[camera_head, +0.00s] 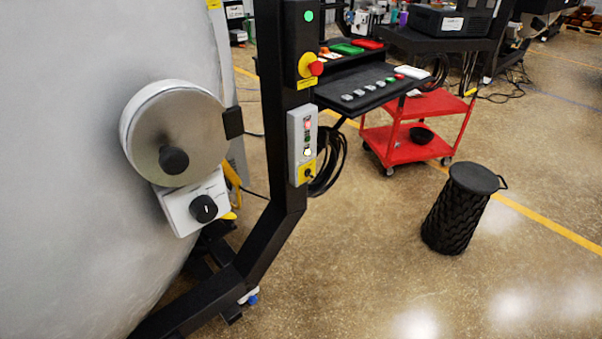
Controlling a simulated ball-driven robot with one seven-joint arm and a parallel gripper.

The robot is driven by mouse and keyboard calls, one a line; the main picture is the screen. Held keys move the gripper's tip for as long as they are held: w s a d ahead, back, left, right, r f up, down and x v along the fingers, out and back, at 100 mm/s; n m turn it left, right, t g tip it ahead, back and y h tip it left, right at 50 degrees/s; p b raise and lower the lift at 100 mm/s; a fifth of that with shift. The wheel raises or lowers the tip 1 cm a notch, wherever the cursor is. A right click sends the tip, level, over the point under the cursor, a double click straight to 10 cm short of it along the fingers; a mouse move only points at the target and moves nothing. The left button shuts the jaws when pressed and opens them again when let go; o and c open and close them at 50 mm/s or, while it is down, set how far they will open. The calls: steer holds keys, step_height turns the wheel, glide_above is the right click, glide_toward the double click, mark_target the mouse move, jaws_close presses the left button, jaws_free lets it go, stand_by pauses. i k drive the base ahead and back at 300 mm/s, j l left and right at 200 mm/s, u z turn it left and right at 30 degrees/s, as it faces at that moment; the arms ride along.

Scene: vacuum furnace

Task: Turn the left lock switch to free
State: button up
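A black rotary knob (203,208) with a white mark sits on a white box (181,213) on the grey rounded vessel (60,170), at the left. It looks like the lock switch, but no label for its positions is readable. The white mark points roughly upward. Just above the box is a round metal disc (195,125) with its own black knob (173,160) at the lower middle. My gripper is out of view, and nothing touches the knob in this view.
A black post (281,120) with a red emergency button (316,68) and a grey control box (302,145) stands right of the vessel. Further right are a red cart (405,150) and a black basket-like bin (455,215). The floor in front is open.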

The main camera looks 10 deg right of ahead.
mark_target(307, 172)
steer(key=i+l, duration=0.2)
steer(key=i, duration=0.25)
steer(key=i+l+z, duration=0.1)
steer(key=i, duration=0.3)
steer(key=i+l, duration=0.3)
steer(key=i, duration=0.15)
